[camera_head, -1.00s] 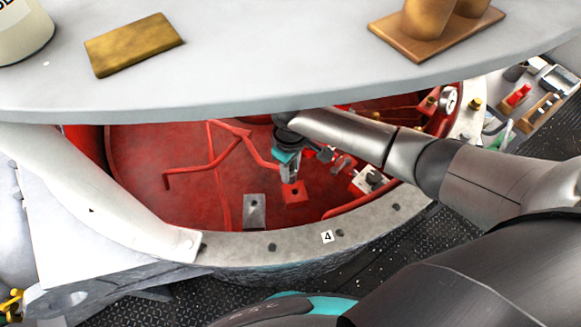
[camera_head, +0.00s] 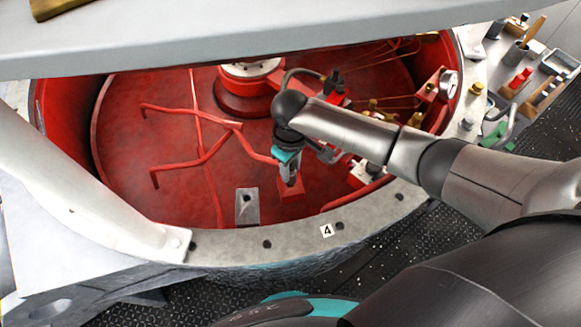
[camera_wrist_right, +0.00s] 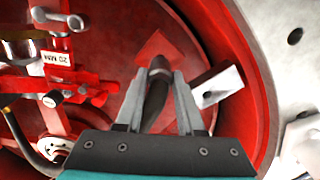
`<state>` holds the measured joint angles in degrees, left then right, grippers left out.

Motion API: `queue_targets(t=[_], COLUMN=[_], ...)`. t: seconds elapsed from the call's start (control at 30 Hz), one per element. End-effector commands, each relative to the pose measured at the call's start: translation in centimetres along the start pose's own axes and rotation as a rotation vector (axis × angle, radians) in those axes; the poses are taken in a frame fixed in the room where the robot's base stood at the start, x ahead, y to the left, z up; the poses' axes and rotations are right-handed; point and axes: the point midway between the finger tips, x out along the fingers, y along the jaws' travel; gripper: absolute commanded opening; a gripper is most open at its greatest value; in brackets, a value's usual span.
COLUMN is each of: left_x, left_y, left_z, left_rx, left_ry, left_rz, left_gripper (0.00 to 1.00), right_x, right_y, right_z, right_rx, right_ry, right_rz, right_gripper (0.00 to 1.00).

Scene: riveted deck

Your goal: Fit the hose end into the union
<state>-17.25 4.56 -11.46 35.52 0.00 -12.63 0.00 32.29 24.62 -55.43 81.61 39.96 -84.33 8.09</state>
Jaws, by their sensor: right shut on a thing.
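My right gripper (camera_head: 291,181) reaches down into the red round well, just over a small red square block (camera_head: 291,193) on its floor. In the right wrist view, its two fingers (camera_wrist_right: 160,78) are shut on a short dark hose end (camera_wrist_right: 157,92). The rounded tip of the hose end lies in front of the red block (camera_wrist_right: 160,48); whether they touch I cannot tell. I cannot pick out the union with certainty. My left gripper is not in view.
A grey bracket (camera_head: 247,207) stands left of the red block. Red pipes (camera_head: 190,162) cross the floor. A gauge (camera_head: 449,83) and brass fittings line the right wall. The pale rim (camera_head: 290,241) bounds the front, and a grey slab (camera_head: 260,45) overhangs the back.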

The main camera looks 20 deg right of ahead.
Motion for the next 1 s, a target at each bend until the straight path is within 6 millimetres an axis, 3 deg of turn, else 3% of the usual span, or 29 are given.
queue_targets(t=[1.0], left_x=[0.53], left_y=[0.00], left_z=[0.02], left_rx=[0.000], left_ry=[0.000], left_rz=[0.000], left_gripper=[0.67], right_x=[0.94], right_y=[-0.02], right_z=[-0.03], right_rx=[0.000], right_ry=[0.001], right_rz=[0.000], right_gripper=[0.00])
